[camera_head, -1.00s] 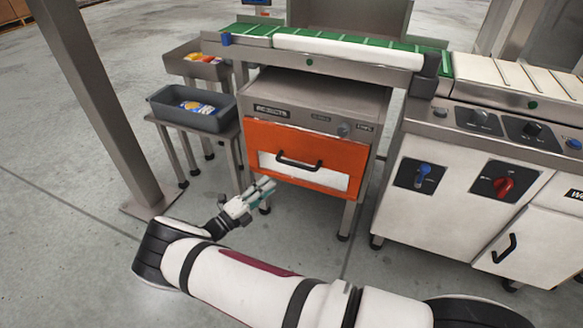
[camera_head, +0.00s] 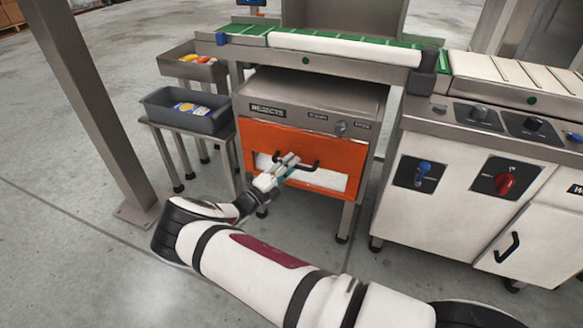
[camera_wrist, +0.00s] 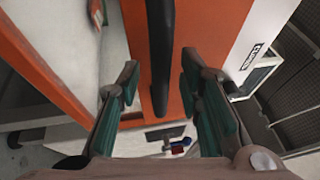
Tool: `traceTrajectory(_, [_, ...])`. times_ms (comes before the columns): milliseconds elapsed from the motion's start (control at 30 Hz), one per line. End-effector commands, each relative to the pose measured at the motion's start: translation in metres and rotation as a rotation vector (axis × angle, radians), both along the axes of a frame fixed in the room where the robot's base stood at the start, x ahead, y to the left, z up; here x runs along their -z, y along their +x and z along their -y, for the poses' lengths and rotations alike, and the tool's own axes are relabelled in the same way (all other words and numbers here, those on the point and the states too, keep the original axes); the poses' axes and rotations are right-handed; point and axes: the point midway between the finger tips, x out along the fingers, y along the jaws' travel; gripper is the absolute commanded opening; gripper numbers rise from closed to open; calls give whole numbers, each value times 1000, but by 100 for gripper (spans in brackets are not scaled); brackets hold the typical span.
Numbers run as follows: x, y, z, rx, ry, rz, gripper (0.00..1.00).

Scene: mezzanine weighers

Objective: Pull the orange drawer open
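The orange drawer (camera_head: 262,142) is in the steel machine at the centre of the head view. Its front has a white lower strip and looks flush with the machine. The dark handle (camera_wrist: 160,50) runs between the fingers' lines, with gaps on both sides. I cannot tell how deep it lies between them.
A grey bin (camera_head: 187,117) stands on a small stand left of the machine, with another bin (camera_head: 190,70) behind. A steel post (camera_head: 95,110) is at the left. A white control cabinet (camera_head: 455,205) stands to the right. The floor (camera_head: 75,270) in front is open.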

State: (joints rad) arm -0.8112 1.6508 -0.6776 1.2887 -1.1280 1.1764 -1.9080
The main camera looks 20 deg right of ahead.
Motion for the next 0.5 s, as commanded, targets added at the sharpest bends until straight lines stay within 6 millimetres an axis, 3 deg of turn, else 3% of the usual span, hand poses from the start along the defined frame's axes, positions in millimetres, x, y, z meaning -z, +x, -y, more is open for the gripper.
traceTrajectory(367, [-1, 3, 5, 0, 1, -1, 33])
traceTrajectory(500, [-1, 3, 5, 0, 1, -1, 6])
